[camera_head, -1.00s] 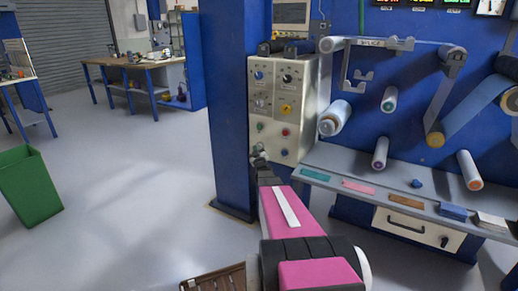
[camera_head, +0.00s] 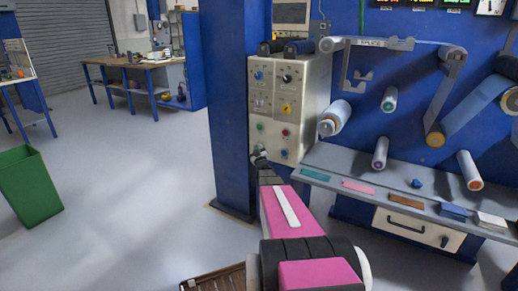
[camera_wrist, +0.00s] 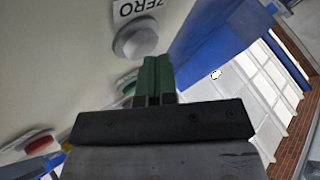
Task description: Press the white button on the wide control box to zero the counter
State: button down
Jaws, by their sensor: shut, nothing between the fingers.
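The wide control box (camera_head: 273,115) is a beige panel with knobs and coloured buttons, beside a blue column. In the wrist view its face (camera_wrist: 60,60) fills the left side. The white button (camera_wrist: 136,42) is round on a grey collar, next to a label (camera_wrist: 140,10) reading ZERO. My gripper (camera_head: 260,154) is at the lower left of the box face in the head view. In the wrist view its green-tipped fingers (camera_wrist: 157,62) are closed together with nothing between them. The tips appear just beside the white button; contact cannot be told.
A red button (camera_wrist: 38,145) and a green button (camera_wrist: 128,84) sit near the fingers. The blue column (camera_head: 230,110) stands close left of the box. A grey shelf (camera_head: 335,165) with film samples and rollers lies to the right. Open floor is at left, with a green bin (camera_head: 30,185).

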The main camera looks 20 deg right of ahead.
jog(key=shift+w+d, duration=0.15)
jog(key=shift+d, duration=0.05)
dwell(0.3)
jog(key=shift+a, duration=0.1)
jog(key=shift+s+a, duration=0.55)
jog(key=shift+a, duration=0.05)
jog(key=shift+s, duration=0.1)
jog(key=s+a, duration=0.1)
jog(key=a, duration=0.1)
jog(key=s+a, duration=0.2)
dwell(0.7)
dwell(0.6)
